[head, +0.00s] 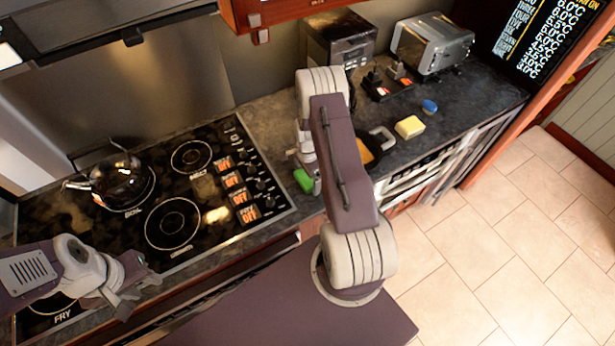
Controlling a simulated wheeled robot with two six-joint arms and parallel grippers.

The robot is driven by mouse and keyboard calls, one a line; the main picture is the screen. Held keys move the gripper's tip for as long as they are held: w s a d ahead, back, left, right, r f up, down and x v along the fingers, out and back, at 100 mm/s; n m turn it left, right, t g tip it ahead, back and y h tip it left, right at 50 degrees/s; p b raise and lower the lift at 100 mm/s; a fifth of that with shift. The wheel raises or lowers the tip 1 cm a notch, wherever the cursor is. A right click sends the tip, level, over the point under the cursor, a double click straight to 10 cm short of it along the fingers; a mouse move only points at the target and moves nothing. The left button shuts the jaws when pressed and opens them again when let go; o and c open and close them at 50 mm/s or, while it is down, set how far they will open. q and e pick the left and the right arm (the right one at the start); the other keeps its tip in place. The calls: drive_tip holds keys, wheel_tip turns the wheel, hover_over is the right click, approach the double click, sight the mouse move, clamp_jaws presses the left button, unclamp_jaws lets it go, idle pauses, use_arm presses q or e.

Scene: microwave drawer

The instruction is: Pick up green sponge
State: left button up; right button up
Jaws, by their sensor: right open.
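The green sponge (302,180) lies on the dark counter just right of the cooktop, near the counter's front edge. My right arm covers part of it. My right gripper (308,168) hangs over the counter right at the sponge, open, with its fingers mostly hidden behind my arm. I cannot tell whether they touch the sponge. My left gripper (136,290) is over the front left part of the cooktop, away from the sponge. Its fingertips are too unclear to tell open from shut.
A kettle (118,182) stands on the black cooktop (208,222). A yellow sponge (410,127), a blue item (429,106) and a partly hidden orange item (365,152) lie to the right on the counter. A toaster (432,45) stands at the back.

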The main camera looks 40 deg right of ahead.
drive_tip(key=shift+w+d+f, duration=0.1)
drive_tip(key=shift+w+f, duration=0.2)
drive_tip(key=shift+s+r, duration=0.15)
drive_tip(key=shift+s, duration=0.05)
drive_tip(key=c, duration=1.3)
drive_tip(key=shift+w+r, duration=0.1)
drive_tip(key=shift+w, duration=0.05)
drive_tip(key=shift+r+b, duration=0.35)
drive_tip(key=shift+b, duration=0.05)
wheel_tip(320, 180, up, 3)
drive_tip(key=shift+r+b, duration=0.1)
drive_tip(key=shift+b, duration=0.65)
use_arm(q)
drive_tip(key=shift+w+f+b, duration=0.2)
drive_tip(key=shift+f+b, duration=1.15)
drive_tip(key=shift+f, duration=1.1)
use_arm(e)
drive_tip(key=s+d+r, duration=0.4)
drive_tip(key=s+r, duration=0.2)
drive_tip(key=s, duration=0.5)
drive_tip(key=shift+d+r, duration=0.25)
drive_tip(key=shift+r, duration=0.15)
